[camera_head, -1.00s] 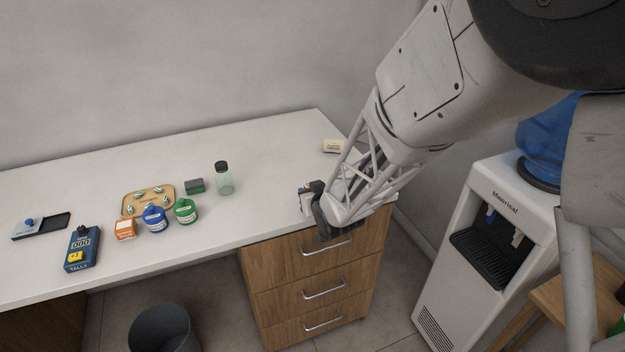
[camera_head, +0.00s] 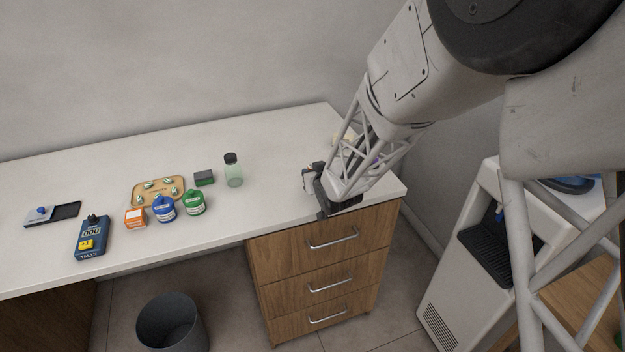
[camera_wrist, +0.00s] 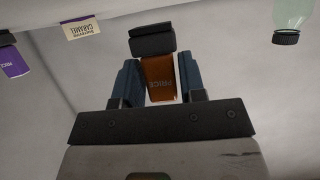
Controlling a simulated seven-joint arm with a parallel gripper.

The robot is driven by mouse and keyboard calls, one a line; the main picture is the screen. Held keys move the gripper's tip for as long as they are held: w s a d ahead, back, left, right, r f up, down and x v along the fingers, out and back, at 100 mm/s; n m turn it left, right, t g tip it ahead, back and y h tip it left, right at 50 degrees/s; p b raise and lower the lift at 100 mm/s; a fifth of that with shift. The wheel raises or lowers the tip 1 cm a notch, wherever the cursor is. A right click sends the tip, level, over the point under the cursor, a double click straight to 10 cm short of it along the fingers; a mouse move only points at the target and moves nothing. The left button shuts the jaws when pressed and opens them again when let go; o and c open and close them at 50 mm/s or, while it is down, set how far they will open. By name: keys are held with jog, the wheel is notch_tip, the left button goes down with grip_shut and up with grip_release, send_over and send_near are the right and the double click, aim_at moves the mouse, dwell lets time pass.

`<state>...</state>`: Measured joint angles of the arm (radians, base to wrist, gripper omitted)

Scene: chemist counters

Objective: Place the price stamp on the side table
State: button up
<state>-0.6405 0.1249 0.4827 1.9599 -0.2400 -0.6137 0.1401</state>
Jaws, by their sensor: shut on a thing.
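A wooden table (camera_head: 578,308), which looks like the side table, is at the lower right, partly hidden by my arm and cut off by the frame.
A water dispenser (camera_head: 463,290) stands between the counter (camera_head: 270,150) and the wooden table. A caramel box (camera_wrist: 80,28) and a purple item (camera_wrist: 14,62) are near my gripper. A green bottle (camera_head: 233,172), jars and a tally device (camera_head: 92,240) are farther left. A bin (camera_head: 170,325) is below.

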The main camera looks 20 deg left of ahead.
jog(key=shift+w+a+f, duration=0.1)
jog(key=shift+w+a, duration=0.4)
jog(key=shift+w, duration=0.15)
jog(key=shift+f, duration=1.5)
jog(key=shift+f, duration=0.2)
jog(key=o, duration=1.1)
jog(key=shift+c, duration=0.2)
jog(key=shift+v, duration=3.9)
jog(key=shift+d+f, duration=0.1)
jog(key=shift+d, duration=0.05)
jog(key=shift+w, duration=0.1)
